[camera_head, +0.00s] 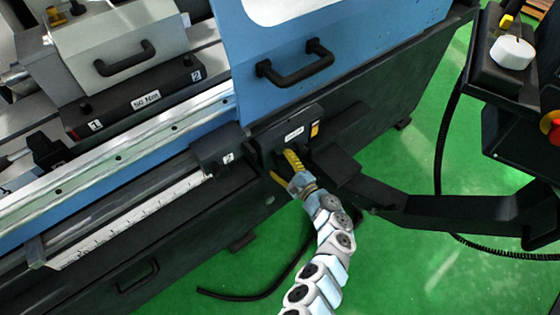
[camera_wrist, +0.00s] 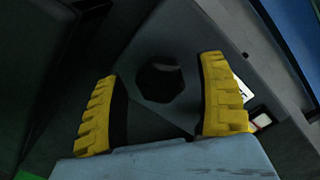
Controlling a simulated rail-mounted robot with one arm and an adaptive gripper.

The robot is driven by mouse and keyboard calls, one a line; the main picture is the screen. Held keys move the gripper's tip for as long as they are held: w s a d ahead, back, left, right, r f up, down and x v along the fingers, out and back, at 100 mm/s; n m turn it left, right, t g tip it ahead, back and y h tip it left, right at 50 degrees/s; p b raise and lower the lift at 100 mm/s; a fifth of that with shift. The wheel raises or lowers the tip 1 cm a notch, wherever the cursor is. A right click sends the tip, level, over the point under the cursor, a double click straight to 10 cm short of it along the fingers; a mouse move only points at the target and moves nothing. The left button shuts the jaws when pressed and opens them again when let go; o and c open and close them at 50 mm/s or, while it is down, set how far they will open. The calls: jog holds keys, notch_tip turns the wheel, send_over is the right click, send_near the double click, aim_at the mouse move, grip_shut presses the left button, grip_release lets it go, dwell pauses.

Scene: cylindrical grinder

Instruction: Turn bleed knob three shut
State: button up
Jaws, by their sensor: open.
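My gripper (camera_head: 283,168) is open at the dark block (camera_head: 286,128) on the machine's front, just below the blue door. In the wrist view its two yellow fingers (camera_wrist: 160,68) stand wide apart, one on each side of a dark, faceted round knob (camera_wrist: 159,82). The knob sits on a grey face, and gaps show between it and both fingers. I cannot read a number on this knob, nor tell whether it is bleed knob three. In the head view my gripper and the block hide it.
A blue door with a black handle (camera_head: 296,65) is above my gripper. A dark arm (camera_head: 450,210) carrying a control panel (camera_head: 515,60) extends right. A small block marked 2 (camera_head: 220,148) is close on the left. Green floor (camera_head: 390,270) is open in front.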

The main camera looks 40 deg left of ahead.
jog(key=s+d, duration=0.1)
jog(key=d, duration=1)
jog(key=shift+s, duration=0.35)
jog(key=shift+d, duration=0.1)
jog(key=shift+f, duration=0.1)
